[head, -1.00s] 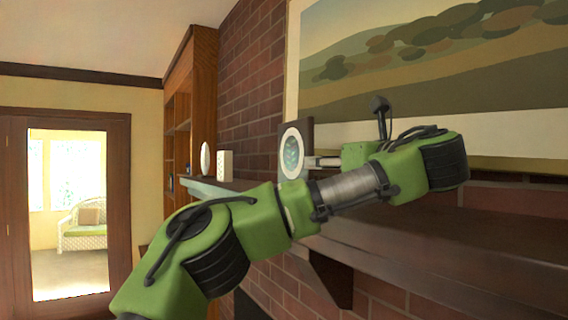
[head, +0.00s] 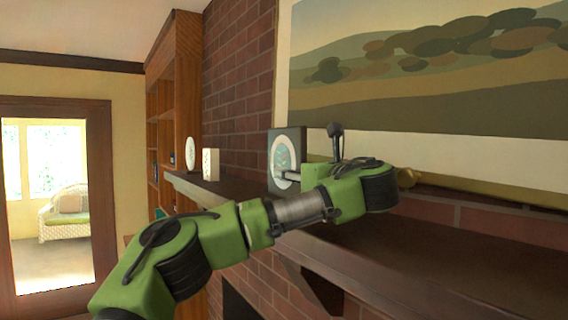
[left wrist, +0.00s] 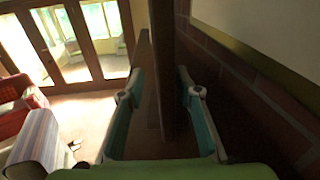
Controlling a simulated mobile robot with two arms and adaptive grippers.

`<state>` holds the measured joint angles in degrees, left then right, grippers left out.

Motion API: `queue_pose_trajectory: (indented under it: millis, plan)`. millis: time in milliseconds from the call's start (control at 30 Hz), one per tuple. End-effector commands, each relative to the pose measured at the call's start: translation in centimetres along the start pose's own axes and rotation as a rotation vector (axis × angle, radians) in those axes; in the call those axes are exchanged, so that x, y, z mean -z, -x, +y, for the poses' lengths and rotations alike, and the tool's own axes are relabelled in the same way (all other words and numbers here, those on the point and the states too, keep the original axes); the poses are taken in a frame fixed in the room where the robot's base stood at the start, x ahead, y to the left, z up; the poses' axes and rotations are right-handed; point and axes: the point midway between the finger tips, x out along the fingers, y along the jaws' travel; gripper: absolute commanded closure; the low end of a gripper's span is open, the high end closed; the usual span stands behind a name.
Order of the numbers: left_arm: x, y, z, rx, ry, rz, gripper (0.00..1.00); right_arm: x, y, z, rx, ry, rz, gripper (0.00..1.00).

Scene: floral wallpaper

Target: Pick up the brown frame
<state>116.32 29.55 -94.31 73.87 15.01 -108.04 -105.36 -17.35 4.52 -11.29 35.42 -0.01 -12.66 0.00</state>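The dark brown frame (head: 273,150) with a pale oval picture stands upright on the mantel in the head view. My left gripper (head: 284,176) is at the frame, and its fingers cover part of the picture. In the left wrist view, the left gripper (left wrist: 160,85) is open with its two fingers wide apart. A dark upright slab, seen nearly edge-on, which looks like the frame (left wrist: 166,65), stands between them, nearer the right finger. I see no clear contact. My right gripper is in neither view.
The dark mantel shelf (head: 430,255) runs along the brick wall (head: 240,85) below a large landscape painting (head: 430,80). A white block (head: 211,164) and a small oval object (head: 190,154) stand farther along it.

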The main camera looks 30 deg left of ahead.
Motion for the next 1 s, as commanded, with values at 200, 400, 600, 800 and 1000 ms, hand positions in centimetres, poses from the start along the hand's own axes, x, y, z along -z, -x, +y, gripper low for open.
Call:
queue_pose_trajectory:
  millis: [200, 400, 600, 800, 1000]
  plan:
    - [-0.6, -1.8, -0.3, -0.002, -0.002, 0.001, 0.68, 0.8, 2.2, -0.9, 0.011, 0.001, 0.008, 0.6]
    - [-0.5, -4.2, -0.6, -0.002, -0.001, 0.001, 0.68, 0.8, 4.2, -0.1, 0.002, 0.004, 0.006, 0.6]
    - [-0.1, -5.3, -0.6, -0.001, 0.0, 0.0, 0.68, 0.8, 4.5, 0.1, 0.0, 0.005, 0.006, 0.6]
    - [0.0, -5.3, -0.6, 0.0, 0.0, 0.0, 0.73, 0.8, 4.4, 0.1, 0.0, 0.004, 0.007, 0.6]
    - [0.0, -5.3, -0.6, 0.0, 0.0, 0.0, 1.0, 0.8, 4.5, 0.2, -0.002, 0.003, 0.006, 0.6]
